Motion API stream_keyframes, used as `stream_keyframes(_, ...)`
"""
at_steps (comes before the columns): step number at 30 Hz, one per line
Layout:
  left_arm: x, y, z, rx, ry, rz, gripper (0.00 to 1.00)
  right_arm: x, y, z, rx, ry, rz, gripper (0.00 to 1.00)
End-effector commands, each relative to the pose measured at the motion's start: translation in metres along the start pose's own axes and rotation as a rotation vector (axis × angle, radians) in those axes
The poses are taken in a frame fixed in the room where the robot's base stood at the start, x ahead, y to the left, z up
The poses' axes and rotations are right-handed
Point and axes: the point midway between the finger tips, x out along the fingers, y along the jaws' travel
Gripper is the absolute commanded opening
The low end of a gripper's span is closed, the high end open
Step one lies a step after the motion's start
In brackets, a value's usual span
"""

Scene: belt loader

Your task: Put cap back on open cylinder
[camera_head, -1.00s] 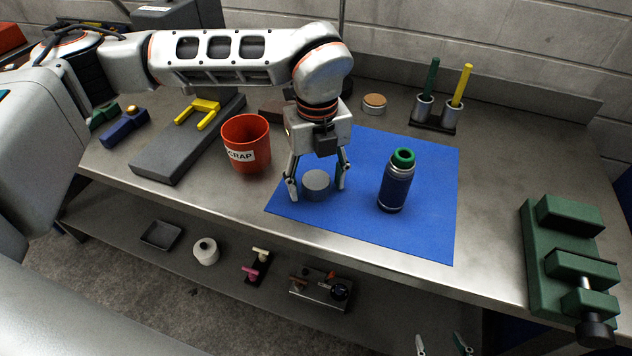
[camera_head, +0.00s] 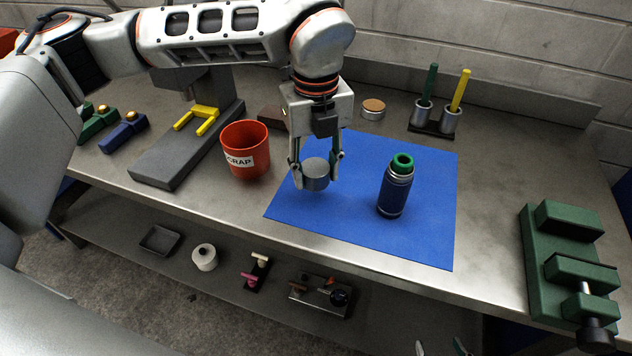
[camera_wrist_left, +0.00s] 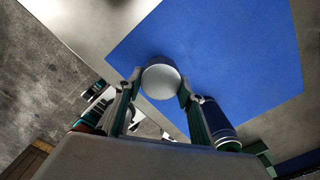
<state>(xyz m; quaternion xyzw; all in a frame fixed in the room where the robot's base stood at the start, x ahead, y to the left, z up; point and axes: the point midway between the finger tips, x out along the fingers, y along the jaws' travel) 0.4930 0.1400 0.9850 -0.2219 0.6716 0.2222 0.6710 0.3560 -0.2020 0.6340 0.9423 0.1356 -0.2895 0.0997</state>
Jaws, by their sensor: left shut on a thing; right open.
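The open cylinder (camera_head: 395,190) is a dark blue flask with a metal band and a green ring at its open top. It stands upright on the blue mat (camera_head: 430,228), and its side also shows in the left wrist view (camera_wrist_left: 215,122). My left gripper (camera_head: 316,174) is shut on the grey round cap (camera_head: 316,176) and holds it to the left of the flask, apart from it. The cap also shows between the fingertips in the left wrist view (camera_wrist_left: 161,80). My right gripper (camera_head: 440,348) shows only its fingertips at the bottom edge, open and empty.
A red scrap bin (camera_head: 246,151) stands left of the mat. A green vise (camera_head: 570,265) is at the right. Behind stand a cork-topped round container (camera_head: 373,108) and two holders with a green and a yellow stick (camera_head: 434,122). A lower shelf holds small items.

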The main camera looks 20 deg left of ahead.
Motion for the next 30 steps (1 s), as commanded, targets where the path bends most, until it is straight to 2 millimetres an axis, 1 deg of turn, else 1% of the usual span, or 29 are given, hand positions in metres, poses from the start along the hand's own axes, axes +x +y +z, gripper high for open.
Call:
stream_keyframes(1, -0.015, -0.001, 0.001, -0.001, -0.005, -0.004, 0.17, 0.000, 0.000, 0.000, 0.000, 0.000, 0.000, 0.53)
stream_keyframes(3, -0.036, -0.001, 0.001, 0.000, -0.005, -0.005, 0.17, 0.000, 0.000, 0.000, 0.000, 0.000, 0.000, 0.53)
stream_keyframes(9, -0.091, -0.001, 0.001, -0.002, -0.005, -0.004, 0.17, 0.000, 0.000, -0.001, 0.000, 0.001, 0.000, 0.53)
stream_keyframes(12, -0.113, -0.001, 0.000, -0.002, -0.004, -0.003, 0.17, -0.001, 0.001, -0.002, 0.000, 0.002, 0.000, 0.53)
stream_keyframes(15, -0.130, 0.000, 0.000, -0.001, -0.003, -0.003, 0.17, -0.001, 0.001, -0.003, -0.001, 0.002, 0.001, 0.53)
stream_keyframes(18, -0.141, 0.000, 0.000, -0.001, -0.002, -0.002, 0.17, -0.001, 0.001, -0.003, -0.001, 0.003, 0.001, 0.53)
stream_keyframes(21, -0.148, 0.000, 0.000, 0.000, -0.002, -0.001, 0.17, -0.001, 0.001, -0.004, -0.001, 0.003, 0.001, 0.53)
stream_keyframes(24, -0.151, 0.000, 0.000, 0.000, -0.001, -0.001, 0.17, -0.001, 0.001, -0.004, -0.001, 0.003, 0.001, 0.53)
stream_keyframes(30, -0.152, 0.000, 0.000, 0.000, 0.000, 0.000, 0.17, -0.001, 0.001, -0.004, -0.001, 0.003, 0.001, 0.53)
